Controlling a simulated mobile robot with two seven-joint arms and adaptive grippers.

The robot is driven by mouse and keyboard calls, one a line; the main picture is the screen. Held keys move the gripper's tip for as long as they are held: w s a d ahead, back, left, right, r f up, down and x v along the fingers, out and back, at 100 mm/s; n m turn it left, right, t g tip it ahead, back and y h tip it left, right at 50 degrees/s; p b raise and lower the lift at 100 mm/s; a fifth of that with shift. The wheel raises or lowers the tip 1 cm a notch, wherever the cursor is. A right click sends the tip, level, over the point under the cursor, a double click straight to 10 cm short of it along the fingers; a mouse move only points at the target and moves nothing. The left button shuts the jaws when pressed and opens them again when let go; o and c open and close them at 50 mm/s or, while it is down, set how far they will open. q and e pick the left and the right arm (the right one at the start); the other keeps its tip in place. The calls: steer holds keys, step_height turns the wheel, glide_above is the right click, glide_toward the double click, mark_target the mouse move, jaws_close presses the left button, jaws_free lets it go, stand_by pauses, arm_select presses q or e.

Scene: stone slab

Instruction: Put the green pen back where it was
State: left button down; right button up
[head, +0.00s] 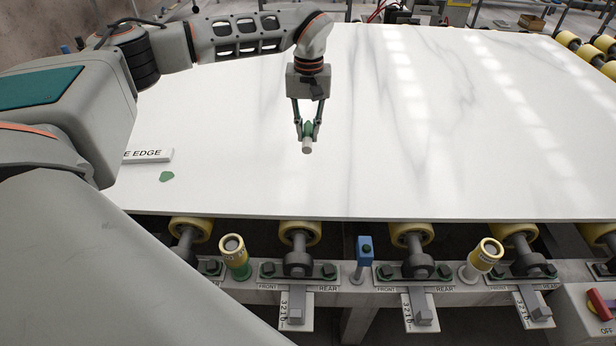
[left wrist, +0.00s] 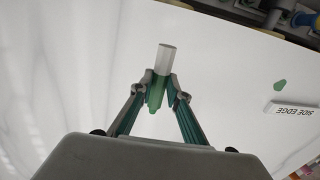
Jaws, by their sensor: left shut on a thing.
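The green pen (head: 308,145) has a green body and a pale whitish-grey end. My left gripper (head: 308,130) is shut on its green part and holds it over the white slab (head: 240,190), pale end toward the front. In the left wrist view the pen (left wrist: 165,62) sits between the two fingertips (left wrist: 160,88), its pale end pointing away from the palm. I cannot tell how high above the slab it is. A flat green patch (head: 167,176) lies on the slab at the left, and also shows in the left wrist view (left wrist: 280,85). My right gripper is not in view.
Along the front rail stand a yellow cylinder with a green base (head: 235,252), a blue-topped post (head: 363,250) and a yellow cylinder with a pale base (head: 487,254). The slab's middle and right are clear.

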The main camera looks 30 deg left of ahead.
arm_select(q)
glide_above(308, 183)
step_height(308, 183, down, 12)
steer(key=shift+r, duration=0.25)
steer(key=shift+f, duration=0.75)
steer(key=shift+f+p, duration=0.3)
steer(key=shift+f, duration=1.25)
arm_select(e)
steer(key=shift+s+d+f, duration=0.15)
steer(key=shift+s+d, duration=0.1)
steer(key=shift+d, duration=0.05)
arm_select(q)
steer(key=c, duration=1.9)
jaws_free()
